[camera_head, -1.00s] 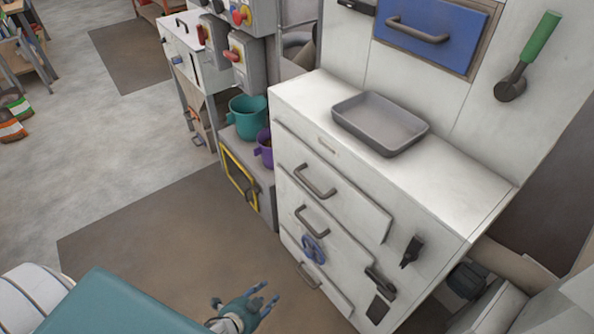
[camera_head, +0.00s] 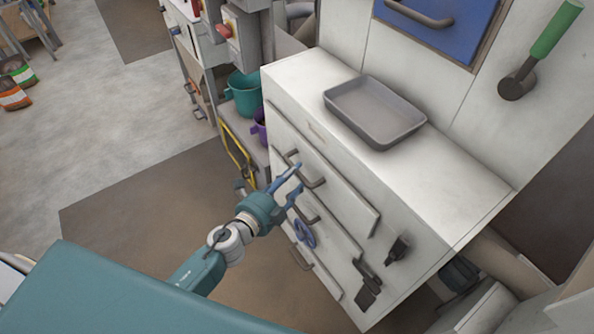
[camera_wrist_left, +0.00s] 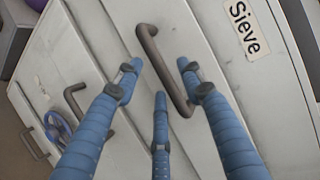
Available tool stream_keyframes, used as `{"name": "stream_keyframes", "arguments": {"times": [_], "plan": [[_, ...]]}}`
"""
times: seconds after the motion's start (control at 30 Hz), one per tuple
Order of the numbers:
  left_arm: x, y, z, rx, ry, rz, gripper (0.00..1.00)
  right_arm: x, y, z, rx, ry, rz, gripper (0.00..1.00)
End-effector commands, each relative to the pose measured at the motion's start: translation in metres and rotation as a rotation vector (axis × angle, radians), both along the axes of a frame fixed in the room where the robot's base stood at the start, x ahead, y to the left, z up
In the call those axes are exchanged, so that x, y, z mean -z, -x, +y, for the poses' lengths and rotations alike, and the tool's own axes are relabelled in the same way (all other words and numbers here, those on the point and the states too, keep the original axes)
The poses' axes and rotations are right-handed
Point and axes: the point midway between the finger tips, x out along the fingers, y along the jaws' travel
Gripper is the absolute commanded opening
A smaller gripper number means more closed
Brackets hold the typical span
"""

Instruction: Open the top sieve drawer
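The top sieve drawer (camera_head: 342,194) is the upper front of the white cabinet and looks shut. Its dark bar handle (camera_head: 308,174) shows in the head view. In the left wrist view the handle (camera_wrist_left: 165,68) runs slantwise between my blue fingers, and a "Sieve" label (camera_wrist_left: 246,28) is beside it. My left gripper (camera_head: 292,180) is open, its fingertips at or just short of the handle; I cannot tell whether they touch it. In the left wrist view the left gripper (camera_wrist_left: 160,75) has its fingers spread around the handle. My right gripper is not in view.
Below are more drawers with handles (camera_head: 306,212), a blue handwheel (camera_head: 304,232) and black latches (camera_head: 398,247). A grey tray (camera_head: 374,110) stands on the cabinet top. Teal (camera_head: 244,92) and purple buckets stand to the left. The floor before the cabinet is clear.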

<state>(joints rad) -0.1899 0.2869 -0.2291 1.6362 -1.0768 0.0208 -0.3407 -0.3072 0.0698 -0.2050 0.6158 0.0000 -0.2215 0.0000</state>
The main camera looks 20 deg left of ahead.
Motion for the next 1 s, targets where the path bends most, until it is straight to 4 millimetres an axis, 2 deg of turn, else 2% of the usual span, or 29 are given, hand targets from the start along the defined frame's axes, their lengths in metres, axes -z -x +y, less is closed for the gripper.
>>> {"name": "stream_keyframes", "arguments": {"times": [0.03,0.2,0.53,0.73,1.0], "plan": [[0.001,-0.008,-0.002,-0.001,0.001,-0.001,0.39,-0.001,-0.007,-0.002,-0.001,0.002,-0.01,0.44],[0.004,-0.021,-0.006,0.0,0.0,0.0,0.39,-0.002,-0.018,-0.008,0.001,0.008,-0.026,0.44],[0.005,-0.024,-0.007,0.0,0.001,0.001,0.39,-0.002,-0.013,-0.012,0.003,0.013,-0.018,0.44],[0.005,-0.024,-0.007,0.0,0.001,0.001,0.0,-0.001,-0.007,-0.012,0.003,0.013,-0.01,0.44],[0.006,-0.024,-0.005,0.0,0.0,0.001,0.0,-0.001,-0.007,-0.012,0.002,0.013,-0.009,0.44]]}}
